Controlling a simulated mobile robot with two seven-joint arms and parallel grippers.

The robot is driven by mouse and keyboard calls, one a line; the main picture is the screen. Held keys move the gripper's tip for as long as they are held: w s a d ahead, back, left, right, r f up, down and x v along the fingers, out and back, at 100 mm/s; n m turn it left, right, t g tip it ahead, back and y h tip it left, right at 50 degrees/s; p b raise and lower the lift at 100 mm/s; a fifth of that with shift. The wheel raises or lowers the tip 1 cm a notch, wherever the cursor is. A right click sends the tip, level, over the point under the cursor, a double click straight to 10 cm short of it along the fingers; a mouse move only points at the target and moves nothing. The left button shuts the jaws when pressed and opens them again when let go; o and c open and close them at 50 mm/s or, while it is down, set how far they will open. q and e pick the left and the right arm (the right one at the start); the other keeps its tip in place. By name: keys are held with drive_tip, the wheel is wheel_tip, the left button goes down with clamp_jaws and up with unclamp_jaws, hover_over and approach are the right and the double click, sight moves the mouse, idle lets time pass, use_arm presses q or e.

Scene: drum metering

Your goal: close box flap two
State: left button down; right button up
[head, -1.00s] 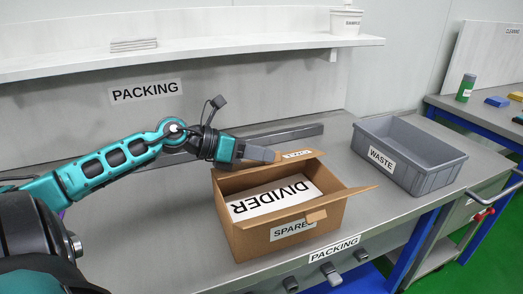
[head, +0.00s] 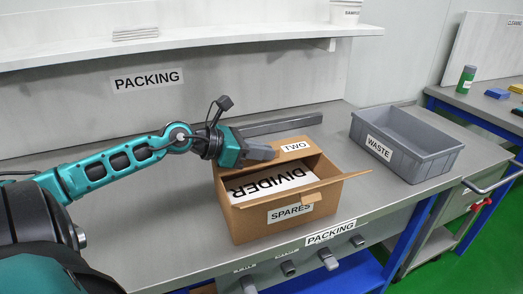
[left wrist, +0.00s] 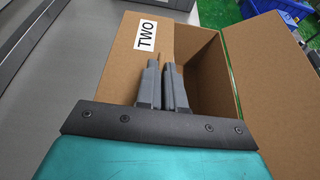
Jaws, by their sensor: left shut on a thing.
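An open cardboard box (head: 250,222) labelled SPARES stands on the grey packing bench. Its back flap (head: 317,157), labelled TWO, tilts up at the far edge; it also shows in the left wrist view (left wrist: 128,62). A white sheet marked DIVIDER (head: 268,184) lies inside the box. My left gripper (head: 272,152) is at the flap's left part, its fingers (left wrist: 163,88) shut on a small tan tab that appears to belong to flap TWO. The fingers partly hide the tab. My right gripper is not in view.
A right flap (head: 345,185) sticks outward from the box. A grey WASTE bin (head: 437,163) stands to its right on the bench. A shelf (head: 200,42) runs along the back wall above. The bench left of the box is bare.

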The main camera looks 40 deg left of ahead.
use_arm(q)
drive_tip(key=c, duration=1.2)
unclamp_jaws()
drive_tip(key=shift+c, duration=0.2)
drive_tip(key=shift+s, duration=0.1)
drive_tip(key=v, duration=1.2)
drive_tip(key=shift+s+a+r+p, duration=0.2)
drive_tip(key=shift+s+r+p, duration=0.05)
drive_tip(key=shift+s+p, duration=0.1)
drive_tip(key=shift+w, duration=0.1)
